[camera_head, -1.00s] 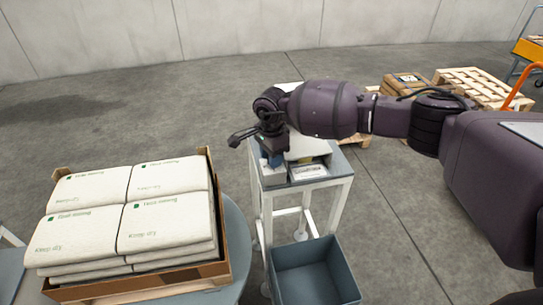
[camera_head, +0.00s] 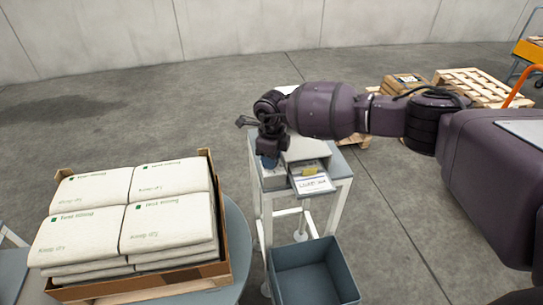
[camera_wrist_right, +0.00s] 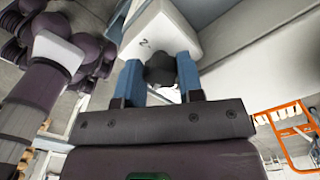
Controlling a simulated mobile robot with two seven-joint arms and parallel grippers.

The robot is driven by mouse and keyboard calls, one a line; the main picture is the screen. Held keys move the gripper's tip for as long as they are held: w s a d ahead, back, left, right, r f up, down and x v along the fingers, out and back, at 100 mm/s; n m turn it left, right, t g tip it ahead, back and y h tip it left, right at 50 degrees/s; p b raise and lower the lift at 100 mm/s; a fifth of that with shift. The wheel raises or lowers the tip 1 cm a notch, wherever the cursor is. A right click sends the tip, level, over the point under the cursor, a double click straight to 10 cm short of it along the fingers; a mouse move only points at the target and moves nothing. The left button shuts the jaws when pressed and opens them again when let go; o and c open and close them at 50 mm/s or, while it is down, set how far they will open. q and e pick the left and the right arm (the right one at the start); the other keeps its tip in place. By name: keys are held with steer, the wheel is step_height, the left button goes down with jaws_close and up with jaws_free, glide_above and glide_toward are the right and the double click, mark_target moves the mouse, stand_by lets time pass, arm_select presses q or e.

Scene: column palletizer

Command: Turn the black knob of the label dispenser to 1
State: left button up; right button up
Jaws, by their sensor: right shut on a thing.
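The label dispenser (camera_head: 306,150) is a pale box on a small white-legged stand in the head view. In the right wrist view its white face (camera_wrist_right: 190,30) carries a small mark that looks like a 2, above and left of the black knob (camera_wrist_right: 160,70). My right gripper (camera_wrist_right: 158,66) has its two blue fingers on either side of the knob and is shut on it. In the head view the right gripper (camera_head: 268,160) is at the dispenser's front left, and its wrist hides the knob. The knob's setting cannot be read. My left gripper is not in view.
A white printed label (camera_head: 314,186) and a small yellow piece (camera_head: 309,171) are at the dispenser's front. A grey bin (camera_head: 345,262) stands below. A carton (camera_head: 222,225) of white sacks (camera_head: 165,226) is at the left. Pallets (camera_head: 478,90) lie behind my right arm.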

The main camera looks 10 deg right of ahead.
steer(key=m, duration=0.3)
steer(key=shift+w+r+p, duration=0.1)
steer(key=shift+p, duration=0.3)
steer(key=shift+m, duration=0.7)
steer(key=o, duration=0.9)
steer(key=shift+d, duration=0.15)
